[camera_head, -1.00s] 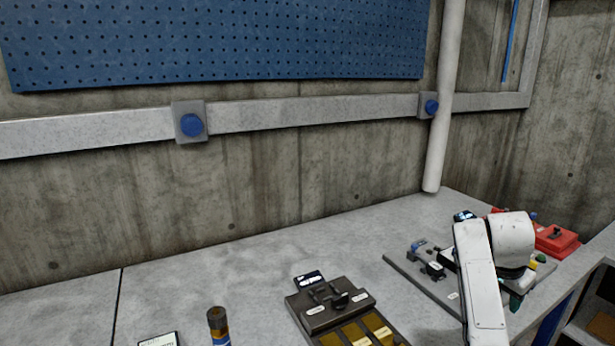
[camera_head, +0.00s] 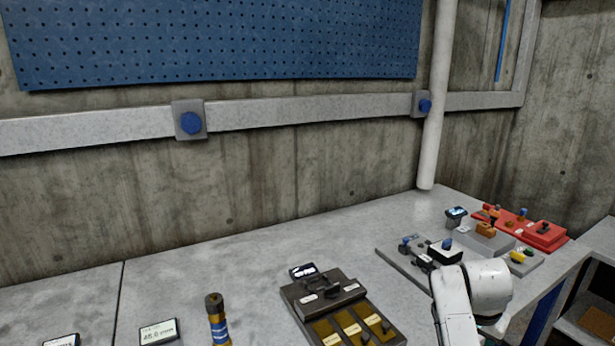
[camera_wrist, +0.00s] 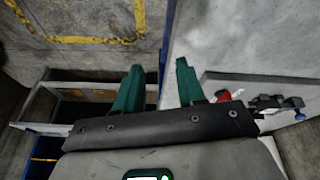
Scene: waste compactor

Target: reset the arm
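My arm (camera_head: 470,295) shows at the lower right in the head view, bent above the counter's right end. Its lower part runs out of the picture, and my gripper cannot be made out there. In the wrist view my gripper (camera_wrist: 158,78) shows as two green fingers, clearly apart, with nothing between them. The left finger lies over the floor side and the right one over the grey counter edge (camera_wrist: 215,45). The gripper is open and empty.
A grey panel with switches (camera_head: 395,262) and a red box (camera_head: 545,236) stand near my arm. A dark device with yellow plates (camera_head: 330,295), a battery-like cylinder (camera_head: 217,318) and a small display (camera_head: 158,332) sit further left. The counter's back middle is clear.

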